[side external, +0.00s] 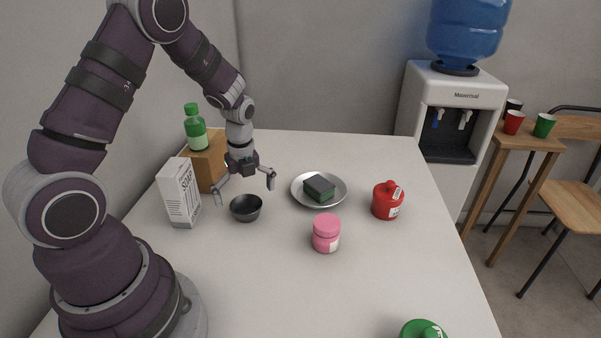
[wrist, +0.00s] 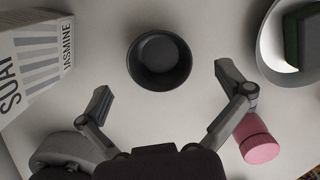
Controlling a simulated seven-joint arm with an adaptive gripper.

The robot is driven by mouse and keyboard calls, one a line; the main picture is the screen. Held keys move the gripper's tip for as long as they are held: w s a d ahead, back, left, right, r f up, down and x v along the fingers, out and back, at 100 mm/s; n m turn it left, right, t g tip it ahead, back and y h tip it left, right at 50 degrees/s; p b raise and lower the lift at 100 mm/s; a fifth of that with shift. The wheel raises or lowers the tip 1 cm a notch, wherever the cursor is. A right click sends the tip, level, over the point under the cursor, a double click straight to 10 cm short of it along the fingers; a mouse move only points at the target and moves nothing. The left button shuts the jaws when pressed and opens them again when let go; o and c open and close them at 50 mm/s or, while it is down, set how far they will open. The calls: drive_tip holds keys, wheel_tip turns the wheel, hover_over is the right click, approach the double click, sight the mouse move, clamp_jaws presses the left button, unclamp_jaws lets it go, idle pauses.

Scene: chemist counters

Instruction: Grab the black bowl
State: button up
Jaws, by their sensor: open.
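The black bowl (side external: 246,208) stands upright and empty on the white table, between the soap box and the plate. In the wrist view the bowl (wrist: 159,61) lies ahead of my gripper, centred between the lines of its two fingers. My gripper (side external: 245,190) is open and empty, pointing down, with its fingers spread just above and behind the bowl in the side view. In the wrist view my gripper (wrist: 163,84) shows both fingers wide apart, and I see no contact with the bowl.
A white soap box (side external: 181,192) stands close left of the bowl. A wooden block (side external: 211,163) with a green bottle (side external: 196,130) is behind it. Right are a plate (side external: 337,200) with a sponge (side external: 319,188), a pink jar (side external: 326,234) and a red bottle (side external: 387,202). The front table area is mostly clear.

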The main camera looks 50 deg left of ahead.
sight(246, 205)
drive_tip(key=f, duration=0.3)
drive_tip(key=shift+a+f, duration=0.15)
drive_tip(key=shift+a, duration=0.1)
drive_tip(key=c, duration=1.2)
